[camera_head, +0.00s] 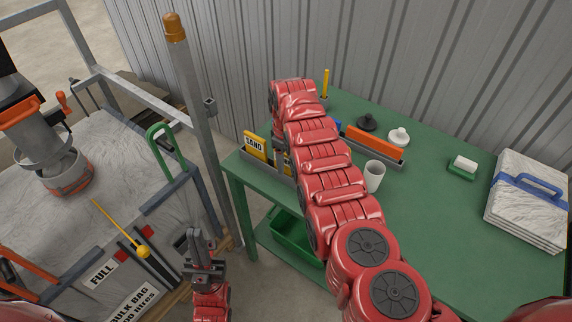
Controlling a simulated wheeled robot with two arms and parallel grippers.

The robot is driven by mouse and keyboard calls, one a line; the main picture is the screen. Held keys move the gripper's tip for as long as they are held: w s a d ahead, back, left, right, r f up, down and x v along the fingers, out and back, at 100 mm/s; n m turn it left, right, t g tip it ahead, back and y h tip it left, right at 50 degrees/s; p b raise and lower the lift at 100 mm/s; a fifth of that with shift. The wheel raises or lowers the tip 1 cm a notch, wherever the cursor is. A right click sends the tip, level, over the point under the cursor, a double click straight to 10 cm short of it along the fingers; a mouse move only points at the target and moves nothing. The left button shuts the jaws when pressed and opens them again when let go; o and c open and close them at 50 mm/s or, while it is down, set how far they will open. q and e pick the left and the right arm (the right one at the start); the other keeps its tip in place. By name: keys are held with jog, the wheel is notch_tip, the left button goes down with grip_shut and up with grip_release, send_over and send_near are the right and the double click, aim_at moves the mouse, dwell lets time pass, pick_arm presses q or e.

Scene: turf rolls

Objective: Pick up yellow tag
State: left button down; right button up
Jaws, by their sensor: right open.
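The yellow tag (256,145), marked SAND, stands upright in a grey holder (270,167) at the near left corner of the green table (430,220). Part of the holder is hidden behind my right arm. My left gripper (202,241) is below and left of the tag in the picture, beside the bulk bag and apart from the tag. Its fingers point up, and I cannot tell how far apart they are. My right arm reaches up across the table, and its gripper is hidden.
An orange tag (375,142) stands in another holder. A white cup (375,176), black and white knobs, a white block on a green base (464,167) and wrapped sheets (527,198) are on the table. A metal post (204,120) and bulk bag (105,170) stand left.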

jog(key=shift+c, duration=0.3)
grip_shut()
jog(key=shift+r, duration=0.1)
